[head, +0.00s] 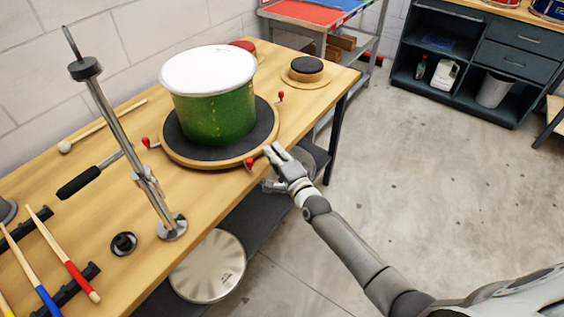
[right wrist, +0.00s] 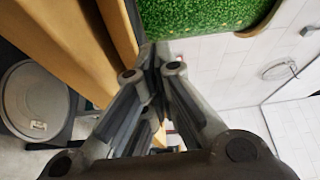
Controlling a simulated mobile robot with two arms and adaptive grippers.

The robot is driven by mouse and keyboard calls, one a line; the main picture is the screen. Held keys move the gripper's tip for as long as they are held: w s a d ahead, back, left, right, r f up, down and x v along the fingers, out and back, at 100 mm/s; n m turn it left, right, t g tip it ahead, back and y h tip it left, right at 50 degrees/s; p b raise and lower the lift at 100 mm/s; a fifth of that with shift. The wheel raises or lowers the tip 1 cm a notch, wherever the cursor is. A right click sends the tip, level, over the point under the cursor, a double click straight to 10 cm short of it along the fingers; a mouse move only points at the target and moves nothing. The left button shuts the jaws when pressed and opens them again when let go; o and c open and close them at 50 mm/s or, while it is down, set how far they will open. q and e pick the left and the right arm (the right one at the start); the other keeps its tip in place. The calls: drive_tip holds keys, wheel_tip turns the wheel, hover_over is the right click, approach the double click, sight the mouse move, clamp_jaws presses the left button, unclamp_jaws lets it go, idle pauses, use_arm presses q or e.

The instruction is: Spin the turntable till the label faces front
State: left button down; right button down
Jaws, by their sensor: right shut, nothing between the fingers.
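The turntable (head: 184,155) is a round wooden disc with a dark top and several red-knobbed pegs around its rim. A green drum (head: 215,113) with a white head stands upright on it. No label shows clearly on the drum's visible side in the head view. The drum's green side also shows in the right wrist view (right wrist: 200,14). My right gripper (head: 270,150) is shut and empty at the turntable's front right edge, close to a red knob (head: 250,163). Whether it touches the rim or knob I cannot tell. My left gripper is not in view.
A chrome stand (head: 130,150) rises at the turntable's left. A small round pad (head: 306,70) sits behind right. A cymbal-like disc (head: 208,266) is below the bench edge. Floor at right is clear.

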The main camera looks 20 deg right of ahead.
drive_tip(key=s+a, duration=0.1)
drive_tip(key=s+a+p, duration=0.1)
drive_tip(key=a, duration=0.1)
drive_tip(key=shift+s+a+f, duration=0.1)
drive_tip(key=shift+a, duration=0.1)
idle(0.3)
